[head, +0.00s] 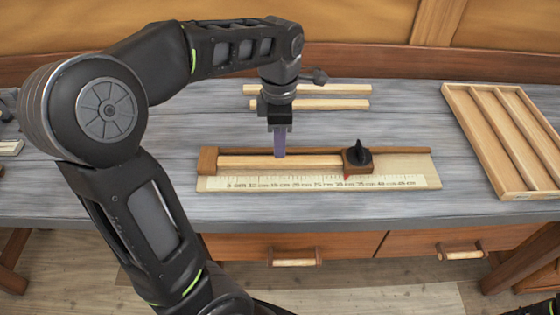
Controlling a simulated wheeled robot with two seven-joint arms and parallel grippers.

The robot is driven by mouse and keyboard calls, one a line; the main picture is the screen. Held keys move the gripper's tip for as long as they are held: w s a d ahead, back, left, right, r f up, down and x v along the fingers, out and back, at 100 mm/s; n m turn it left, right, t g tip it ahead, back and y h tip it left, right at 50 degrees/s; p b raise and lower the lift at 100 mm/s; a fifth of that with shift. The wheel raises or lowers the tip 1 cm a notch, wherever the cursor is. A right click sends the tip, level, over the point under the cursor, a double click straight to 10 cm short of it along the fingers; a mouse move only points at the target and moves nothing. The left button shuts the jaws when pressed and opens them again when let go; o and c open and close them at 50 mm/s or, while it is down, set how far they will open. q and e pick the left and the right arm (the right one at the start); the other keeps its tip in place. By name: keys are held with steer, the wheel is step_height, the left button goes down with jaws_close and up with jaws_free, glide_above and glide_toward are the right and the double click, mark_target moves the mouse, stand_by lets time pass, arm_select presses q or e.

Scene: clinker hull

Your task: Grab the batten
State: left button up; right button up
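A pale wooden batten (245,161) lies lengthwise on a measuring board (415,172) with a printed centimetre scale. Its left end is by a brown end block (208,160), and its right end is by a dark-topped sliding stop (357,157). My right gripper is not in view.
Two more pale battens (335,104) lie behind the board, partly hidden by my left arm. A slatted wooden tray (490,125) stands at the right of the grey bench (400,108). Drawers with wooden handles (294,257) are under the bench's front edge.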

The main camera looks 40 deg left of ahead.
mark_target(280, 160)
arm_select(q)
step_height(280, 160, down, 5)
steer(key=shift+d+f+p, duration=0.1)
steer(key=shift+p, duration=0.35)
steer(key=shift+c, duration=0.4)
jaws_close()
stand_by(0.3)
